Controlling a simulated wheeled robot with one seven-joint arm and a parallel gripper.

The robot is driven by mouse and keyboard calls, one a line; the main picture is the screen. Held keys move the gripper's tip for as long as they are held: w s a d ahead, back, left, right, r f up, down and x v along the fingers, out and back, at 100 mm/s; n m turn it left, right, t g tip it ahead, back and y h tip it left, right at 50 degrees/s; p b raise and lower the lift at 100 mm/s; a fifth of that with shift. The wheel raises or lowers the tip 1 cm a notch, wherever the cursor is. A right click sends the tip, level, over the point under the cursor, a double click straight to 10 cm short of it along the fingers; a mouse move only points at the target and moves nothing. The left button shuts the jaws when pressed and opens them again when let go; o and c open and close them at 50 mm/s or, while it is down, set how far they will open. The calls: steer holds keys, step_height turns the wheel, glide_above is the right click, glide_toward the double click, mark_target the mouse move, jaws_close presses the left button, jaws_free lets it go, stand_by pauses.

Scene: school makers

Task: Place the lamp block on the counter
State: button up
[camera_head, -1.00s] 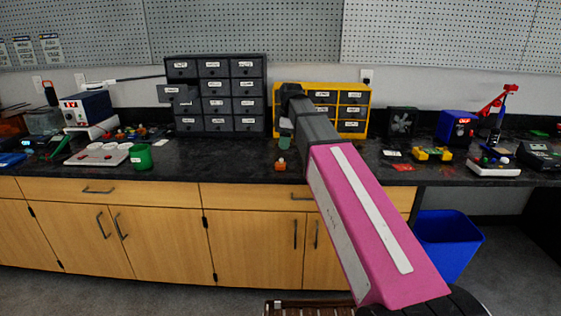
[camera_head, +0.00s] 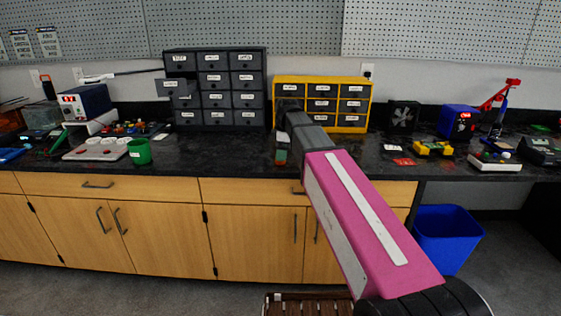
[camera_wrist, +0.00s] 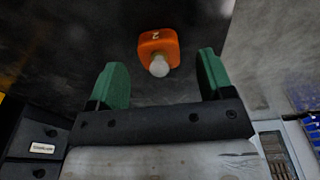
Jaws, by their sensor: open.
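The lamp block is an orange block (camera_wrist: 158,42) with a white round bulb, resting on the black counter (camera_wrist: 85,35) in the wrist view. My gripper (camera_wrist: 163,62) has two green fingers spread wide, with nothing held. The block lies just beyond the fingertips, between their lines, apart from both. In the head view my gripper (camera_head: 281,157) is low over the counter (camera_head: 225,160), in front of the drawer units. The block is not clearly seen there; my gripper appears to cover it.
A grey drawer unit (camera_head: 214,88) with one drawer pulled out and a yellow drawer unit (camera_head: 322,82) stand behind. Red and yellow parts (camera_head: 433,148) lie to the right. Counter around my gripper is mostly clear.

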step_height(320, 180, down, 2)
steer(key=shift+a+f, duration=0.15)
steer(key=shift+f, duration=0.1)
steer(key=c, duration=1.1)
steer(key=shift+r, duration=0.15)
